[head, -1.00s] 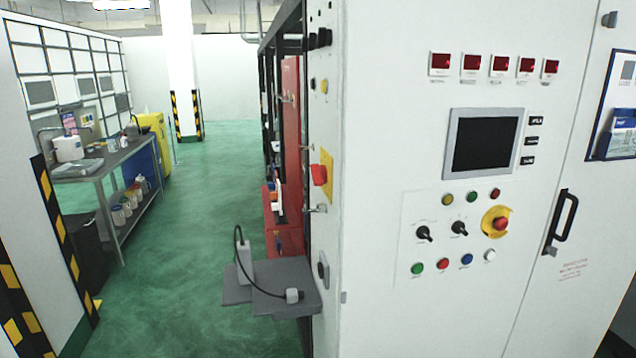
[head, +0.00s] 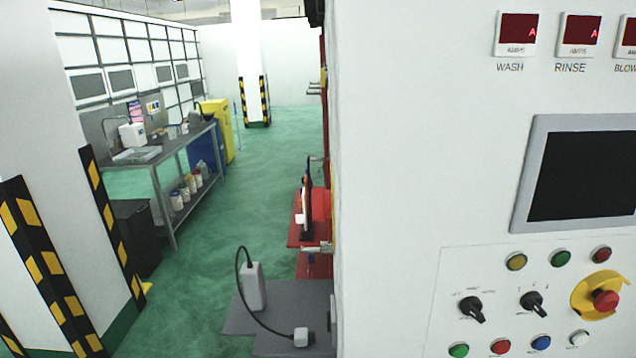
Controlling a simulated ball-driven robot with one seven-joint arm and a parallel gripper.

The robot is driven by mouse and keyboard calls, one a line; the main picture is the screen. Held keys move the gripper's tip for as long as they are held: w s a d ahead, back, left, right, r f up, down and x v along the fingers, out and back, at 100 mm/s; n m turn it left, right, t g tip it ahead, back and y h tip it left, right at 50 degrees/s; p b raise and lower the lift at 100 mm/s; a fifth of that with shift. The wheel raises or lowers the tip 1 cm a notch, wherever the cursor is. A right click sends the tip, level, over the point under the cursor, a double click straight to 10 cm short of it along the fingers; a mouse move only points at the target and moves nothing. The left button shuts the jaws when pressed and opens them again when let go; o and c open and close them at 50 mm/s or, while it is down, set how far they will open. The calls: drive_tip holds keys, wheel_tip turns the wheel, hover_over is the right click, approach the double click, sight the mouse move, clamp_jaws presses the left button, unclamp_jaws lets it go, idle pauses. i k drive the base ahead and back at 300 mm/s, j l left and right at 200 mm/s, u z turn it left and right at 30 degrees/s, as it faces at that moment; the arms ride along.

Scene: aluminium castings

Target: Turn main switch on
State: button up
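That side is now seen almost edge-on, so the plate is nearly hidden and the knob's setting cannot be told. On the cabinet front are two black rotary switches, the left one (head: 470,308) and the right one (head: 533,303). No readable label names either as the main switch. My gripper is not in view.
A grey shelf (head: 262,322) with a cabled device (head: 253,287) sticks out left of the cabinet. A red emergency button (head: 606,300) and a dark screen (head: 585,175) are on the front. A workbench (head: 170,165) and a striped pillar stand left. Green floor between is clear.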

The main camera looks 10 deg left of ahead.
sight(321, 203)
drive_tip(key=i+j+u, duration=0.2)
drive_tip(key=i+j, duration=1.25)
drive_tip(key=j, duration=0.15)
